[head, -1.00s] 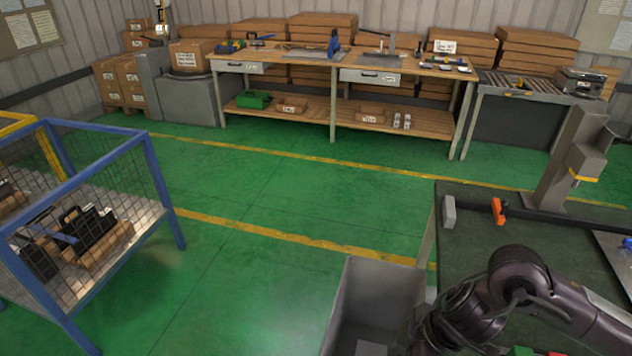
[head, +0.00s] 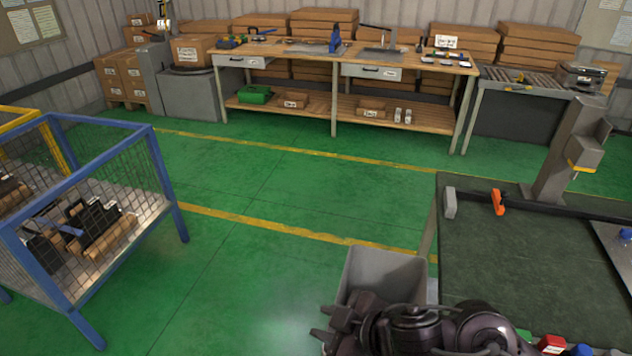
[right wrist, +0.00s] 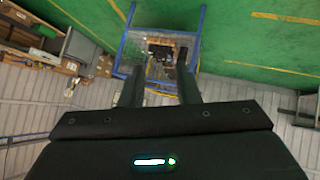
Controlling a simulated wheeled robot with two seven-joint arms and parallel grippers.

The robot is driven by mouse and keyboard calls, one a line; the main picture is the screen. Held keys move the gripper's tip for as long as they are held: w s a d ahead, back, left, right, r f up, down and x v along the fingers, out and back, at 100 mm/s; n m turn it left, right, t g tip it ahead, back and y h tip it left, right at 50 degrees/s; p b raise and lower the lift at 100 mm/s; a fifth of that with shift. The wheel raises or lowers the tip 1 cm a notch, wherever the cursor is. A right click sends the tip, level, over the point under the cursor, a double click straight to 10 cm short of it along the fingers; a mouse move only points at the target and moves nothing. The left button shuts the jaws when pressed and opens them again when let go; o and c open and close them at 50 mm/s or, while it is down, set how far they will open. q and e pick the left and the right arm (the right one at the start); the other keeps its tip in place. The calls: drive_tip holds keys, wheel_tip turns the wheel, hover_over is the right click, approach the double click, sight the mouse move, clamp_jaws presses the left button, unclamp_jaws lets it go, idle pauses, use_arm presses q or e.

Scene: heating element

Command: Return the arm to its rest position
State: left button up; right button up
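My right arm (head: 440,330) is at the bottom right of the head view, folded low in front of the grey bin and the dark-topped table. My right gripper (head: 328,328) points left, in front of the bin. In the right wrist view my gripper (right wrist: 158,80) shows its two dark fingers well apart. Nothing is held between them; only the distant blue cage and floor show there. My left gripper and arm are not in view.
The grey bin (head: 385,268) stands right by my right arm. The dark-topped table (head: 520,262) holds an orange clamp (head: 497,201) and a grey block (head: 450,203). A blue mesh cart (head: 160,185) stands left. Green floor between is clear.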

drive_tip(key=d+m+t+h, duration=0.2)
drive_tip(key=d+m+h, duration=0.3)
drive_tip(key=d+m, duration=0.3)
drive_tip(key=s+d+f+m+g+h, duration=0.2)
drive_tip(key=s+d+f+m+g, duration=0.25)
drive_tip(key=s+d+f, duration=0.35)
drive_tip(key=s+d+f+g, duration=0.1)
drive_tip(key=s+f+g, duration=0.15)
drive_tip(key=f, duration=2.65)
drive_tip(key=s+d+f, duration=0.2)
drive_tip(key=s+f, duration=0.7)
drive_tip(key=s, duration=0.1)
drive_tip(key=s+d+f, duration=0.2)
drive_tip(key=s+f, duration=0.6)
drive_tip(key=s, duration=0.2)
drive_tip(key=shift+f+n+g+h, duration=0.3)
drive_tip(key=shift+f+n, duration=0.05)
drive_tip(key=shift+f, duration=0.05)
drive_tip(key=shift+f, duration=0.1)
